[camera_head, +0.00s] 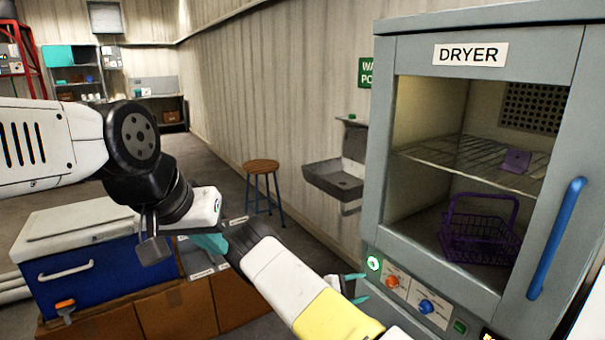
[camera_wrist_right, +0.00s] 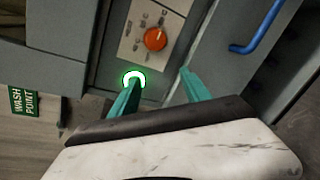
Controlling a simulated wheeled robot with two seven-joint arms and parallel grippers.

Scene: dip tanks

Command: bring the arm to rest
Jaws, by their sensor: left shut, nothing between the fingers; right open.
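My left arm comes in from the left. Its gripper (camera_head: 212,243) has teal fingers that are shut and empty, partly hidden by arm links. My right gripper (camera_head: 364,287) is open and empty in front of the lower panel of the dryer (camera_head: 388,150). The right wrist view shows its two teal fingers (camera_wrist_right: 159,76) spread apart. One fingertip overlaps the green-lit round button (camera_wrist_right: 133,78) in that view; I cannot tell if it touches. The button also shows in the head view (camera_head: 374,263), clear of the fingers.
The dryer holds a purple basket (camera_head: 480,238) and a purple piece (camera_head: 515,160) on its wire shelf. An orange knob (camera_head: 392,282) and blue knob (camera_head: 426,306) sit on its panel. A blue cooler (camera_head: 95,262), a sink (camera_head: 335,178) and a stool (camera_head: 262,167) stand nearby.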

